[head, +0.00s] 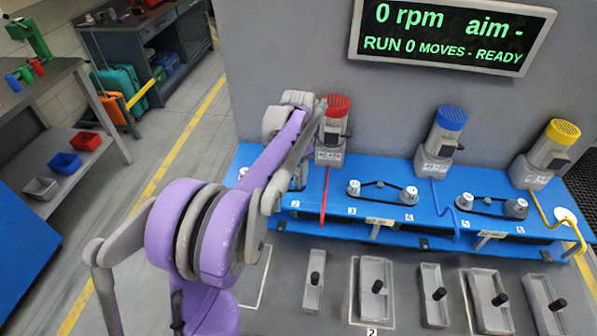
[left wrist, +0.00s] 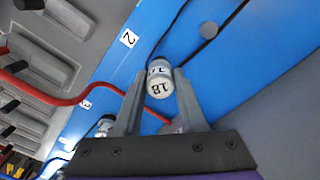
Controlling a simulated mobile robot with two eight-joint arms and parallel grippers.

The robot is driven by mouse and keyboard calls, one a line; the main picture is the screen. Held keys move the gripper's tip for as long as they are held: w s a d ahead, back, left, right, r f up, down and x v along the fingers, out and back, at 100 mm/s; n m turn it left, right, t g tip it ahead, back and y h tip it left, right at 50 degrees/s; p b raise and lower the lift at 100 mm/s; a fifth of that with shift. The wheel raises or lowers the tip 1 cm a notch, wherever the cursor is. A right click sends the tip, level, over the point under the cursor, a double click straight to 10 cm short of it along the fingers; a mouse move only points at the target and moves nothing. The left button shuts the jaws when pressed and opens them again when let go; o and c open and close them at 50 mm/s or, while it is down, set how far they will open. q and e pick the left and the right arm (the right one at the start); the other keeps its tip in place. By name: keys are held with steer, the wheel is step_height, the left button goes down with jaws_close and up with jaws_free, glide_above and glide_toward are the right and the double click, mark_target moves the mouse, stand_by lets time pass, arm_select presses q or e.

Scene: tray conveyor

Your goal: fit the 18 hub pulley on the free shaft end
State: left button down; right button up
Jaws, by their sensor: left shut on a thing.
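In the left wrist view my left gripper (left wrist: 160,76) is shut on a small pale pulley (left wrist: 159,88) marked 18. The pulley is held over the blue deck (left wrist: 115,70), close to the label 2. Another marked face shows just behind the pulley; I cannot tell whether they touch or whether the pulley is on a shaft. The shaft end under it is hidden. In the head view my left arm reaches to the left part of the blue deck (head: 385,233) and hides most of the hand. My right gripper is not in view.
Belted pulley pairs stand at labels 3 and 4 (head: 381,187) and farther right (head: 490,205). Red (head: 337,115), blue (head: 445,130) and yellow (head: 558,145) capped motors stand behind. A red curved rod (left wrist: 75,100) runs beside the hand. Grey trays with black knobs (head: 376,272) lie in front.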

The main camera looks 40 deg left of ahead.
mark_target(298, 171)
arm_select(q)
steer(key=shift+f+b, duration=0.55)
steer(key=shift+f, duration=0.65)
steer(key=shift+c, duration=2)
jaws_free()
steer(key=shift+r, duration=0.1)
step_height(298, 171, up, 11)
steer(key=shift+f+p, duration=0.15)
steer(key=shift+p, duration=0.2)
